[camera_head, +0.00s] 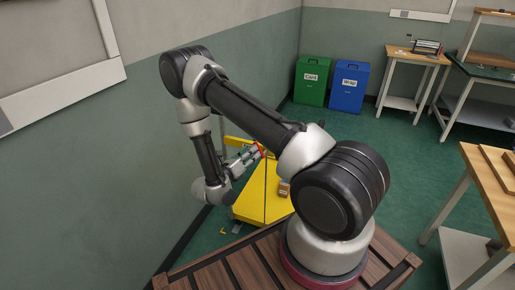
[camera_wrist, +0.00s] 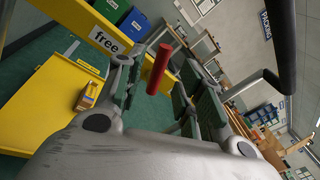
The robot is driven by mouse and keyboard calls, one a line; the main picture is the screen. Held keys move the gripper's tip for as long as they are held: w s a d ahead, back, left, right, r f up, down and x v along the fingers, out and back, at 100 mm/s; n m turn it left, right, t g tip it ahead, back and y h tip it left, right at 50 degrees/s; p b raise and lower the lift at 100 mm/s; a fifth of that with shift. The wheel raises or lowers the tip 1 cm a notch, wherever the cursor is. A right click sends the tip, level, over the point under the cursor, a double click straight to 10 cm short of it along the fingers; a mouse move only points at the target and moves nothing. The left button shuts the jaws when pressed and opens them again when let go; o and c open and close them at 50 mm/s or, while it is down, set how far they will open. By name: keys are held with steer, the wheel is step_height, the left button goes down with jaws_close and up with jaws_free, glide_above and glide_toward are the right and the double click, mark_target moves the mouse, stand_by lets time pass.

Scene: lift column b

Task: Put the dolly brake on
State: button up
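The yellow dolly (camera_head: 262,206) stands on the green floor beside the wall. In the wrist view its flat yellow deck (camera_wrist: 45,100) fills the left side. A yellow bar (camera_wrist: 75,22) with a white "free" label (camera_wrist: 106,38) runs above it. A red cylindrical handle (camera_wrist: 159,70), which looks like the brake lever, shows between the fingers of my gripper (camera_wrist: 155,88). Gaps show on both sides of the handle, so my gripper is open and not closed on it. In the head view my gripper (camera_head: 250,156) is above the dolly, with a bit of red at its fingertips.
A small yellow-brown box (camera_wrist: 88,96) lies on the deck. A green bin (camera_head: 312,80) and a blue bin (camera_head: 348,86) stand at the back wall. Work tables (camera_head: 408,78) stand at the right. Green floor (camera_head: 400,165) is clear between the bins and tables.

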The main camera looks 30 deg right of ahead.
steer(key=x, duration=0.5)
steer(key=shift+w+d, duration=0.15)
steer(key=shift+d, duration=0.15)
jaws_close()
